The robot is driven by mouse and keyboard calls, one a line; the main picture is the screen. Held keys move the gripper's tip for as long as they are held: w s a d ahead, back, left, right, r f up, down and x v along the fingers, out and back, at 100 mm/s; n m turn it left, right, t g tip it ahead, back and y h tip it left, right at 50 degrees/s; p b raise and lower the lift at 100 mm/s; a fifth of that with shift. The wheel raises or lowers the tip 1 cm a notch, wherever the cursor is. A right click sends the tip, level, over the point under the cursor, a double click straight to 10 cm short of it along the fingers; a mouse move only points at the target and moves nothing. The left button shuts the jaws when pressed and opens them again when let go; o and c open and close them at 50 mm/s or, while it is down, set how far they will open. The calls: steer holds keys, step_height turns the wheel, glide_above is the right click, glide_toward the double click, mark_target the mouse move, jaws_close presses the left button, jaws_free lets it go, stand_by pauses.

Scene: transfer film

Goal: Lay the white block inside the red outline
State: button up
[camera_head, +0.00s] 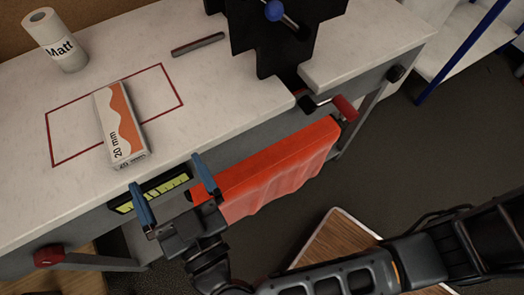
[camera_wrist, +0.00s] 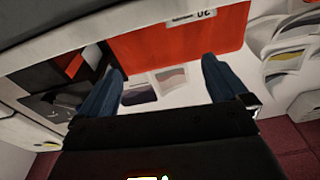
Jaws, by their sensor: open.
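The white block (camera_head: 118,122) is a flat box with an orange wave print and "20 mm" on it. It lies on the white bench top, partly within the red outline (camera_head: 160,65), with its near end sticking out over the outline's near line. My gripper (camera_head: 166,172) is open and empty, just off the bench's front edge, a little to the right of and nearer than the block. In the wrist view, my gripper (camera_wrist: 162,66) shows its two blue fingers spread apart. I cannot tell the block in that view.
A white "Matt" roll (camera_head: 57,42) stands at the back left. A grey bar (camera_head: 198,45) lies behind the outline. A black clamp device (camera_head: 275,45) stands on the bench. An orange-red cloth (camera_head: 275,170) hangs at the bench front, right beside my gripper.

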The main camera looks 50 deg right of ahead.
steer(key=s+d+r+n+t+y, duration=0.3)
steer(key=s+d+r+y, duration=0.2)
steer(key=s+d, duration=0.6)
steer(key=s+d+n+g+y, duration=0.1)
steer(key=s+d+g, duration=0.1)
steer(key=s, duration=0.4)
steer(key=s+d+f+g, duration=0.1)
steer(key=s+d+g, duration=0.2)
steer(key=s, duration=0.3)
steer(key=shift+f+n+g+y, duration=0.25)
steer(key=shift+n+g+y, duration=0.15)
steer(key=shift+g, duration=0.4)
steer(key=shift+d, duration=0.1)
